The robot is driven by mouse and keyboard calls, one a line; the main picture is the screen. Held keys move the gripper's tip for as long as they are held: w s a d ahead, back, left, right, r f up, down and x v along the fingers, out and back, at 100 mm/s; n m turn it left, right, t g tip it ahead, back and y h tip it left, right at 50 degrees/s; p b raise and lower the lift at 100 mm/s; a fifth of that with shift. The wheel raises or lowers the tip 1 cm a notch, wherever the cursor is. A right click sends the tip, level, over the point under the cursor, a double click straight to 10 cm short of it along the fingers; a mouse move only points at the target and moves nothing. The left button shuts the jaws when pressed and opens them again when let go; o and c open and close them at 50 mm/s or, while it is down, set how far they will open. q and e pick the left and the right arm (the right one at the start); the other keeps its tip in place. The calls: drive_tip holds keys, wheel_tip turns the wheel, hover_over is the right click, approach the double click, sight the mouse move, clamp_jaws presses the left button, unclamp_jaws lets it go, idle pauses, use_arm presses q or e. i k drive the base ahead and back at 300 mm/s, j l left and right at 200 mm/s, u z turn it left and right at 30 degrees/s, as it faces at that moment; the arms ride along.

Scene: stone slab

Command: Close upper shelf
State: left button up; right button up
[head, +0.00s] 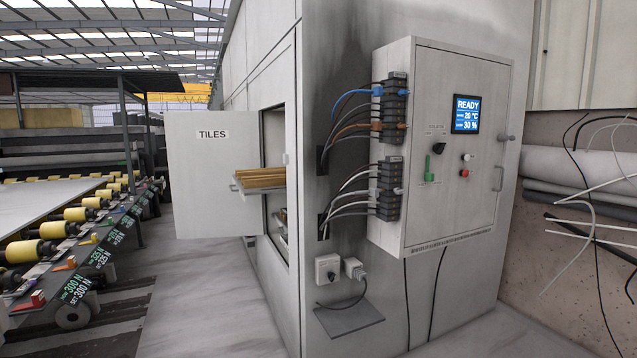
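The upper shelf (250,189) is a light grey pull-out tray in the opening of a tall grey cabinet (344,30). It sticks out of the opening to the left and carries a stack of yellowish-brown tiles or boards (262,177). A small handle (233,187) shows at its front. The cabinet door (213,175), labelled TILES, stands open to the left. A lower shelf area (281,225) is partly visible below, inside the opening. Neither of my grippers is in view.
A control box (440,200) with a lit READY screen and cables is on the cabinet's right face. A small plate (349,318) juts out below it. A roller conveyor (60,255) stands at the left. The floor (200,290) before the door is clear.

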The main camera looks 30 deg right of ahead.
sight(272, 180)
drive_tip(key=i+j+z, duration=0.25)
drive_tip(key=i, duration=0.15)
drive_tip(key=i+j+z, duration=0.1)
drive_tip(key=i+z, duration=0.2)
drive_tip(key=i+j+z, duration=0.25)
drive_tip(key=i, duration=0.25)
